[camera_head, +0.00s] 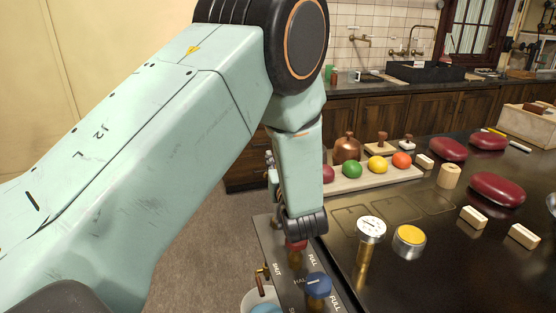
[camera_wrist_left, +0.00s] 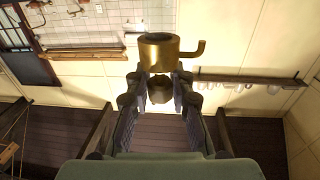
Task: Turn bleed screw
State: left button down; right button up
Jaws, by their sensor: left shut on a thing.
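In the left wrist view, a brass cylindrical fitting (camera_wrist_left: 160,50) with a bent spout to the right lies at my fingertips. A darker brass piece, apparently the bleed screw (camera_wrist_left: 159,89), is between the fingers of my left gripper (camera_wrist_left: 160,80), which are closed on it. In the head view a bent brass spout (camera_head: 262,275) shows at the left edge of a dark panel (camera_head: 272,235). My left arm hangs over the panel and hides the fingertips and screw there. My right gripper is in neither view.
The panel has a red knob (camera_head: 296,244) and a blue knob (camera_head: 318,286), with SHUT, HALF and FULL labels. A white bucket (camera_head: 248,299) is below the spout.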

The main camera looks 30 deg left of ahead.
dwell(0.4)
pick_arm(q)
jog(key=c, duration=1.6)
grip_release()
jog(key=o, duration=0.5)
jog(key=shift+s+d+r, duration=0.1)
jog(key=shift+c, duration=0.2)
notch_tip(320, 180, up, 10)
jog(key=shift+f, duration=0.1)
